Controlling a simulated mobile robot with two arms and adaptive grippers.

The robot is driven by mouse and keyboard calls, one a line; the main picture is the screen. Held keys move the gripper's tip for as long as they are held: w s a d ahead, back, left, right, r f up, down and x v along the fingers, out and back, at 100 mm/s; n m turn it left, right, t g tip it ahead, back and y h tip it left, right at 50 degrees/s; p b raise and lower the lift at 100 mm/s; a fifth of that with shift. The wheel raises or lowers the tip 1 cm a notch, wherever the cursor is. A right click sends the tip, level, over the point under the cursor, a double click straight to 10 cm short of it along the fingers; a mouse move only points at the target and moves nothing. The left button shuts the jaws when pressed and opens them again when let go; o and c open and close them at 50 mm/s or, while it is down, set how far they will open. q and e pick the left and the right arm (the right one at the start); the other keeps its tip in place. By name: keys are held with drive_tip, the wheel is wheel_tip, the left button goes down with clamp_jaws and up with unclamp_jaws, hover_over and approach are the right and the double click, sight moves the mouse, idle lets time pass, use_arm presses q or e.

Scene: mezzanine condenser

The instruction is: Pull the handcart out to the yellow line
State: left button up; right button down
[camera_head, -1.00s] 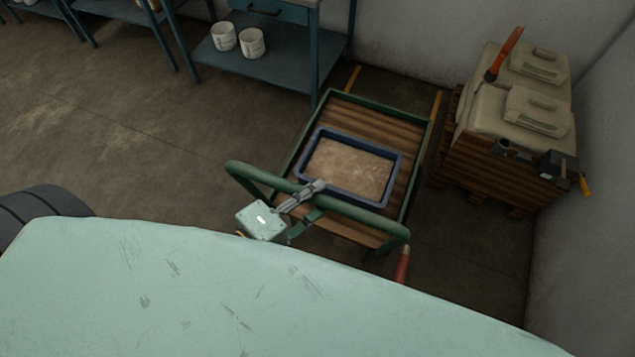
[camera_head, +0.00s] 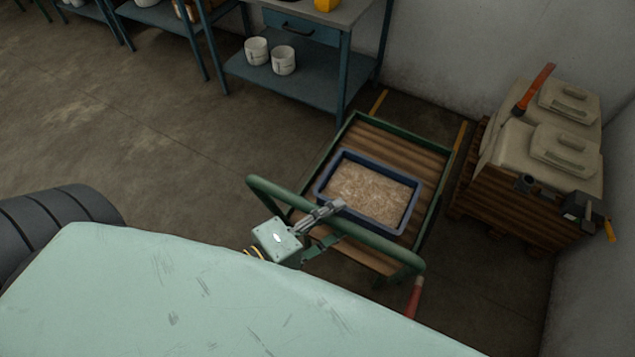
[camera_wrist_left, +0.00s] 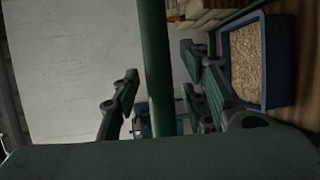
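The handcart (camera_head: 376,142) has a green frame, a brown slatted deck and a green push bar (camera_head: 384,245) facing me. It stands near the back wall. Yellow floor stripes show beyond it on the left (camera_head: 378,102) and right (camera_head: 460,136). My left gripper (camera_head: 335,207) is at the middle of the push bar. In the left wrist view the bar (camera_wrist_left: 156,60) runs between my left gripper's fingers (camera_wrist_left: 160,98), which stand apart with gaps on both sides. My right gripper is not in view.
A blue tray (camera_head: 322,187) of pale granular material sits on the deck. A wooden pallet stack (camera_head: 515,205) with beige containers (camera_head: 515,150) stands close right of the cart. A blue workbench (camera_head: 290,85) with white pots stands behind left. Floor (camera_head: 150,160) to the left is clear.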

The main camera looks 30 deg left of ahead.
use_arm(q)
drive_tip(key=v, duration=1.2)
drive_tip(key=shift+d+r, duration=0.1)
idle(0.4)
